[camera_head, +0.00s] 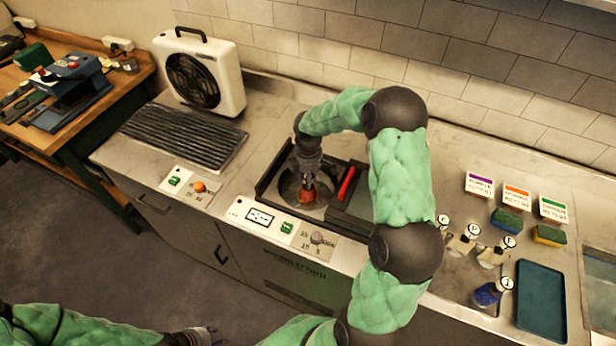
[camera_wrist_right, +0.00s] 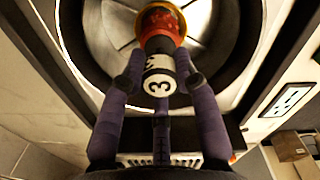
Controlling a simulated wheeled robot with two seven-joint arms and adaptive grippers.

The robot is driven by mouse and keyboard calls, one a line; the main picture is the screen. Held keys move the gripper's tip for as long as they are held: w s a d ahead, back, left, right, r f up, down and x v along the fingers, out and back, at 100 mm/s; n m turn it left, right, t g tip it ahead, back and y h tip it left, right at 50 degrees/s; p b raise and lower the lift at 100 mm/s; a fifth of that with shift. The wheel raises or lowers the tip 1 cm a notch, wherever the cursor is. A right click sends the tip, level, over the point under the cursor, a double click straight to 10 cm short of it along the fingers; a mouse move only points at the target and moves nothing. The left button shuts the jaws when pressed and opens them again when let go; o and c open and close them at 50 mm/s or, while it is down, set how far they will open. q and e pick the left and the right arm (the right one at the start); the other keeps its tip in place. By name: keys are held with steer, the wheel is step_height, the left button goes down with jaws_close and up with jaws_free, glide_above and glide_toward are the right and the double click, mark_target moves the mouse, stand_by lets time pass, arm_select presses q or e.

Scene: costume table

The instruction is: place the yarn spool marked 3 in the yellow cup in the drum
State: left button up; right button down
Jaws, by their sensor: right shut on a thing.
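The yarn spool marked 3 (camera_wrist_right: 158,80) shows in the right wrist view with a white labelled end, red yarn and a yellow rim, probably the cup, at its far end. My right gripper (camera_wrist_right: 160,78) is shut on it around the white end. In the head view the red-orange yarn (camera_head: 306,196) shows below my right gripper (camera_head: 308,180), within the outline of the round metal drum (camera_head: 285,188). The drum (camera_wrist_right: 105,30) lies behind the spool in the wrist view; contact with its floor cannot be told. My left gripper (camera_head: 205,336) is low at the bottom edge, its jaws unclear.
A red bar (camera_head: 346,184) lies right of the drum. Several small labelled items, including a blue one (camera_head: 487,294), stand at right near a blue tray (camera_head: 541,300) and sponges (camera_head: 507,222). A white fan unit (camera_head: 220,55) stands back left. My right arm hides part of the counter.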

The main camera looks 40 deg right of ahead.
steer(key=c, duration=0.8)
jaws_free()
steer(key=shift+c, duration=0.2)
steer(key=o, duration=0.4)
steer(key=shift+r+p, duration=2.65)
steer(key=shift+r, duration=0.85)
